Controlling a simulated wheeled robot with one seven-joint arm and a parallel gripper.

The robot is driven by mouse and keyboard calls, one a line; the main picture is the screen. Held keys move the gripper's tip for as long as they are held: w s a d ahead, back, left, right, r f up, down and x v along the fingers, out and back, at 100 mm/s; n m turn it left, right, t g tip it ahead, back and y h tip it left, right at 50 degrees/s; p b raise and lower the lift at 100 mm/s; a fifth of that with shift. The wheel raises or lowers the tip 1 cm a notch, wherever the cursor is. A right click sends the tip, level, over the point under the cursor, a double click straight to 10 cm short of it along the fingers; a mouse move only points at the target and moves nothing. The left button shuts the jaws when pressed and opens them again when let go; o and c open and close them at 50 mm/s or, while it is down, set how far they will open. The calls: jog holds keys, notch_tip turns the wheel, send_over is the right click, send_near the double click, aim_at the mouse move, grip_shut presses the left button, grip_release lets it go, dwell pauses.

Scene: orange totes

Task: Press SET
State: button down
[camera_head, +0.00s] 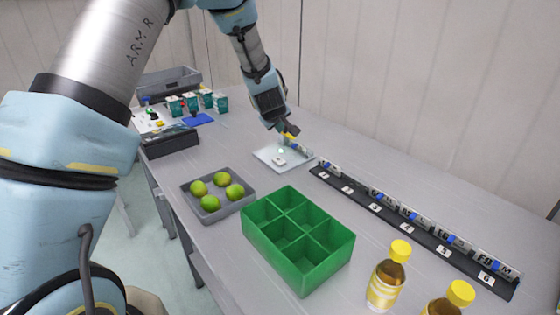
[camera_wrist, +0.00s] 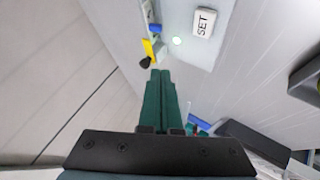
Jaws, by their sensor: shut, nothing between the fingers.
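The SET button (camera_wrist: 203,23) is a white block with black lettering in the wrist view. It sits on a pale panel (camera_wrist: 183,50) beside a small pale green round light (camera_wrist: 177,41). A yellow part (camera_wrist: 149,48) with a dark end and a blue part lie along the panel's edge. In the head view the panel (camera_head: 268,155) lies flat at the back of the table, with the white button (camera_head: 279,161) on it. My gripper (camera_wrist: 161,72) is shut and empty. Its dark green fingers point toward the panel, with the tips apart from the button in the picture.
A green divided box (camera_head: 318,272), a grey tray (camera_head: 211,207) with several green fruits, and two yellow-capped bottles (camera_head: 388,275) stand nearer. A numbered black rack (camera_head: 405,232) runs along the right. Teal boxes (camera_head: 190,103) and a grey bin (camera_head: 168,79) stand at the back left.

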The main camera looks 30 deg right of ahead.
aim_at(279, 162)
jog(key=shift+f+b, duration=3.4)
jog(key=shift+f, duration=1)
jog(key=shift+f+b, duration=0.4)
jog(key=shift+f+b, duration=0.45)
jog(key=shift+f, duration=0.1)
jog(key=shift+r, duration=0.15)
jog(key=shift+r+p, duration=0.7)
jog(key=shift+r, duration=0.1)
notch_tip(279, 162, up, 5)
jog(key=p, duration=0.4)
jog(key=shift+r, duration=0.1)
